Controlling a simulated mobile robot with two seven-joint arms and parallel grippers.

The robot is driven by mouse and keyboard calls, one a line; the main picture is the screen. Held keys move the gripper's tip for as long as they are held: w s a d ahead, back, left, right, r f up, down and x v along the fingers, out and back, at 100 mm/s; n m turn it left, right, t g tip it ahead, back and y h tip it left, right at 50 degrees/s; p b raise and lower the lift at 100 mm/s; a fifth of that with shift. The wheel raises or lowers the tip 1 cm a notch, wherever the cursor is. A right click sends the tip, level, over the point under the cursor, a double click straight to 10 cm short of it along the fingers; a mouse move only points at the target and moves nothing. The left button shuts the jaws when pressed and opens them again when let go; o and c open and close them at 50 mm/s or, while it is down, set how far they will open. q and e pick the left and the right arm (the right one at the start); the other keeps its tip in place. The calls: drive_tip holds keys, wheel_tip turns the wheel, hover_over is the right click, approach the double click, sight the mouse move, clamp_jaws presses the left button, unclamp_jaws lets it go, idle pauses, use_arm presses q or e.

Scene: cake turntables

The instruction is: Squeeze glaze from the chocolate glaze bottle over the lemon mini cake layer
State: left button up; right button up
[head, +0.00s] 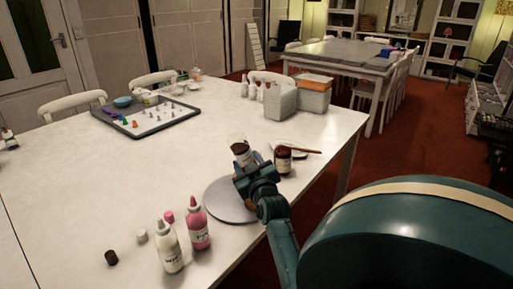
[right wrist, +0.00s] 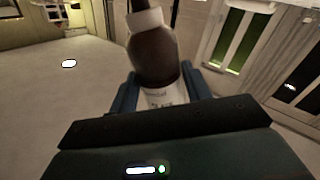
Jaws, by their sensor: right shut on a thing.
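My right gripper (head: 247,168) is shut on the chocolate glaze bottle (head: 243,152), above the grey turntable (head: 226,208). In the right wrist view the bottle (right wrist: 155,58) is dark brown with a white label and white collar, gripped at the label. In the head view its wide end appears to face up; its nozzle end is hidden by my gripper. A small brownish shape (head: 250,204) shows at the turntable below my gripper, mostly hidden; I cannot tell whether it is the lemon mini cake layer. My left gripper is out of view.
A white bottle (head: 170,247) and a pink bottle (head: 197,226) stand at the near left, with loose caps beside them. A dark jar (head: 283,159) stands right behind the turntable. A tray (head: 146,117) of small pieces and grey boxes (head: 281,103) lie farther back. The table's left middle is clear.

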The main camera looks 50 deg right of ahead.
sight(247, 142)
drive_tip(key=shift+r, duration=0.1)
wheel_tip(247, 142, up, 6)
drive_tip(key=p, duration=0.6)
drive_tip(key=shift+r+p, duration=0.1)
drive_tip(key=shift+p, duration=0.2)
drive_tip(key=shift+r+p, duration=0.5)
drive_tip(key=shift+p, duration=0.05)
drive_tip(key=shift+f, duration=0.1)
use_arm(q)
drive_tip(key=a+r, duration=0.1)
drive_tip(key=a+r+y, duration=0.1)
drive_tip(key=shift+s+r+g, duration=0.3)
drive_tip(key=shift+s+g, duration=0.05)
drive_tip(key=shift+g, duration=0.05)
